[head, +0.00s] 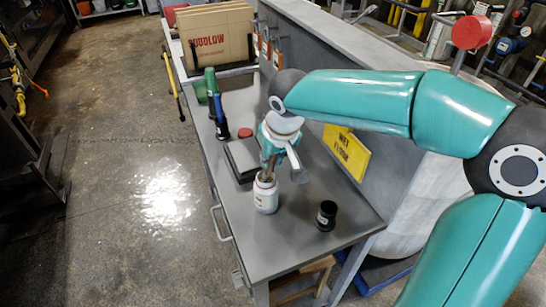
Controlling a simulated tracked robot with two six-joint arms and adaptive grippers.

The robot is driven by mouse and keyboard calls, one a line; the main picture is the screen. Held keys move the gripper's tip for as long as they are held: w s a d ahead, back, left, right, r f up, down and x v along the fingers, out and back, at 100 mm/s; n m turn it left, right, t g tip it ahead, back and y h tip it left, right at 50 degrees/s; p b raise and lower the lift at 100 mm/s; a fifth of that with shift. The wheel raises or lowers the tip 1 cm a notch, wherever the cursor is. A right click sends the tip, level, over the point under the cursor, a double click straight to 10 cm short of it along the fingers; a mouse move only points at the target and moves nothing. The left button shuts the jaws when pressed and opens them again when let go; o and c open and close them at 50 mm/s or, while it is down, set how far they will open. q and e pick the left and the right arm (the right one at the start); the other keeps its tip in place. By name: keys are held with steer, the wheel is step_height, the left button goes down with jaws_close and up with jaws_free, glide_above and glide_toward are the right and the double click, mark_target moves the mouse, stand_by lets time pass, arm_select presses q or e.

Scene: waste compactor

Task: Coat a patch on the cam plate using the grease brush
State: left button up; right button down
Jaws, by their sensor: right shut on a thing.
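My right gripper (268,158) points down over the workbench and is shut on the grease brush, whose thin part is mostly hidden by the fingers. Directly below it stands a white jar (266,198) with a reddish label. The brush's lower end seems to be at or in the jar's mouth; its bristles are hidden. My left gripper is not in view.
A black cup (326,214) stands right of the jar. Behind are a blue-black bottle (220,118), a green container (210,82) and a cardboard box (217,38). A grey panel with a yellow sign (346,152) bounds the right side. The bench's near end (290,242) is clear.

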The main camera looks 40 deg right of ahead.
steer(key=shift+s+f+b, duration=0.1)
steer(key=shift+f+b, duration=0.4)
steer(key=shift+f, duration=0.1)
stand_by(1.4)
steer(key=shift+r, duration=0.15)
steer(key=shift+r+p, duration=2.65)
steer(key=shift+r, duration=0.85)
steer(key=shift+f, duration=0.1)
